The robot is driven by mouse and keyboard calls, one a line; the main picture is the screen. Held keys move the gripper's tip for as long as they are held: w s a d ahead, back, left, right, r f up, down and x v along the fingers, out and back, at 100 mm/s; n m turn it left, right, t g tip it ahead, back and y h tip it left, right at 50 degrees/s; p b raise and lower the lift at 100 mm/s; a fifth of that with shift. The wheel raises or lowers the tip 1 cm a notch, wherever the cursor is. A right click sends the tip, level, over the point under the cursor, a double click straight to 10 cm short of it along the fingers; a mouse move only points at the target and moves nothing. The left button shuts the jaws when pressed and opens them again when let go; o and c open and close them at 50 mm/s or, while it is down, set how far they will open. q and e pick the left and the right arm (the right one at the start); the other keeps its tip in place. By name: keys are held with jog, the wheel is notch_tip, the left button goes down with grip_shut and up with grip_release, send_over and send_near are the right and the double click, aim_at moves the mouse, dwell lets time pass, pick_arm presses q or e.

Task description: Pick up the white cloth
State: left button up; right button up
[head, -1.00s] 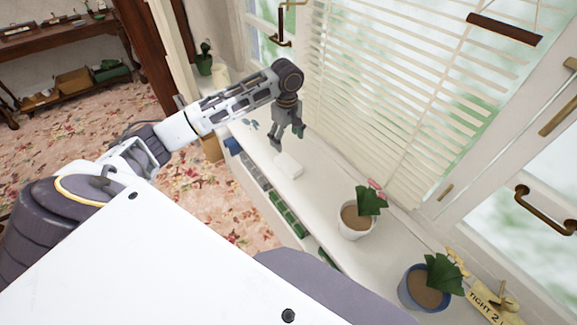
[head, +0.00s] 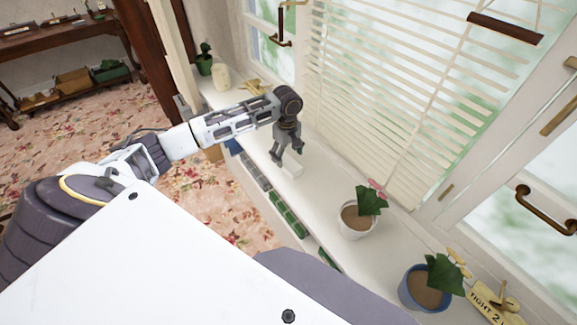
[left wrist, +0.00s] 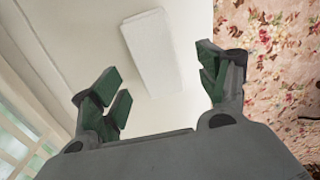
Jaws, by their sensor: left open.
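The white cloth (head: 292,170) looks like a small folded white block lying on the white windowsill shelf (head: 325,200). In the left wrist view the cloth (left wrist: 150,50) is a long pale rectangle between and beyond my fingertips. My left gripper (head: 288,160) points down just above the cloth, and its fingers partly cover it in the head view. In the left wrist view my left gripper (left wrist: 160,85) has its green-padded fingers wide apart with nothing between them. Whether the fingertips touch the shelf cannot be told. My right gripper is not in view.
A potted plant in a white pot (head: 357,218) stands right of the cloth, and one in a blue pot (head: 426,286) farther along. White blinds (head: 390,100) hang behind the shelf. Books (head: 287,215) sit below its front edge. A wooden sign (head: 490,303) lies at the right end.

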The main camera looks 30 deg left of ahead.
aim_at(288, 162)
pick_arm(q)
jog(key=shift+d+f, duration=0.2)
jog(key=shift+f, duration=2.4)
jog(key=c, duration=1)
